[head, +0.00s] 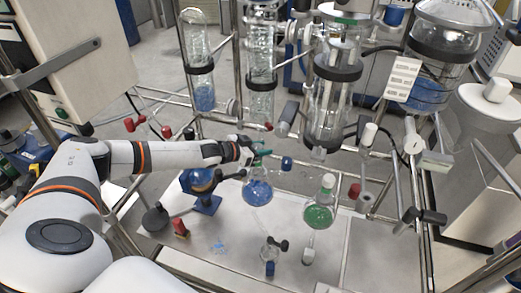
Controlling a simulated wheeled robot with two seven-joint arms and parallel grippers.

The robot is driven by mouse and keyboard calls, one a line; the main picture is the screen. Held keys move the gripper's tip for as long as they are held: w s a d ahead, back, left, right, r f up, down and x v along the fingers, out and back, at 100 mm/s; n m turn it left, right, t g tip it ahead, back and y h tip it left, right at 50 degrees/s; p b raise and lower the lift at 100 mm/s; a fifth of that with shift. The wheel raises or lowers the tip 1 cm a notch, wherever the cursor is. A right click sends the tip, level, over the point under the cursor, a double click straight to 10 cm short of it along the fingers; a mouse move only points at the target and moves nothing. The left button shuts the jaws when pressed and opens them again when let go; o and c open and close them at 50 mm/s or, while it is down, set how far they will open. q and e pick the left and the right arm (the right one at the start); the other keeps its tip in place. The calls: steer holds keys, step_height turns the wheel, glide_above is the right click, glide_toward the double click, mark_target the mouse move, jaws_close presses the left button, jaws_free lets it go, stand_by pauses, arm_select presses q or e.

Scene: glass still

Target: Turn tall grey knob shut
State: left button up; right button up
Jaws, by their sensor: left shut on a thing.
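My left gripper (248,154) reaches in from the left to the neck of the blue-liquid flask (258,190). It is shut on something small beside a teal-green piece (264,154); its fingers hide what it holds. A grey cylindrical knob (288,113) sits to the right of and above the gripper, apart from it. A tall pale-topped knob (368,133) stands further right on the glass still. I cannot tell for certain which is the tall grey knob. My right gripper is not in view.
Glass columns (261,80) and a wide glass vessel (333,100) stand behind the gripper on a metal frame. A green-liquid flask (318,212) is to the right. A blue stand (207,203) is close below my left forearm. The bench front is partly clear.

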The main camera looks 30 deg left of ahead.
arm_select(q)
steer(key=shift+w+r, duration=0.1)
steer(key=shift+r, duration=0.1)
steer(key=o, duration=0.7)
steer(key=shift+o, duration=1.4)
steer(key=shift+f, duration=0.15)
steer(key=shift+s+a, duration=0.2)
steer(key=shift+s, duration=0.2)
steer(key=b+v, duration=0.2)
steer(key=v, duration=0.9)
